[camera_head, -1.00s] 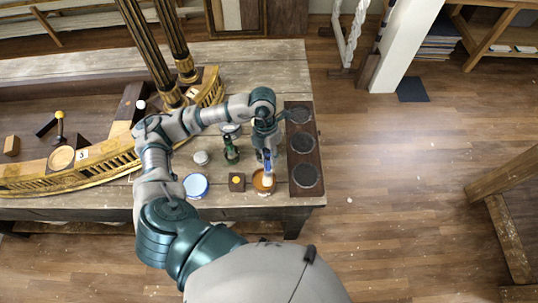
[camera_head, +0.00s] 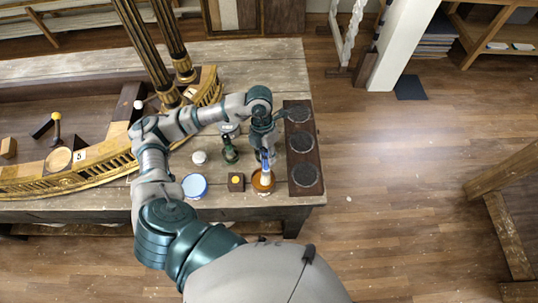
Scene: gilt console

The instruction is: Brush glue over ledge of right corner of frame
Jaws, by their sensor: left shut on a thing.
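The gilt frame (camera_head: 108,158) of the console lies on the left of the workbench, its right corner (camera_head: 208,88) near the gilt columns. My left gripper (camera_head: 265,150) is at the bench's right side, pointing down, shut on a brush (camera_head: 266,165) with a pale and blue handle. The brush's lower end is in or over an orange-brown glue pot (camera_head: 263,183); its bristles are hidden. My right gripper is not in view.
A dark board with round recesses (camera_head: 303,148) lies right of the pot. The bench's far right top is bare.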

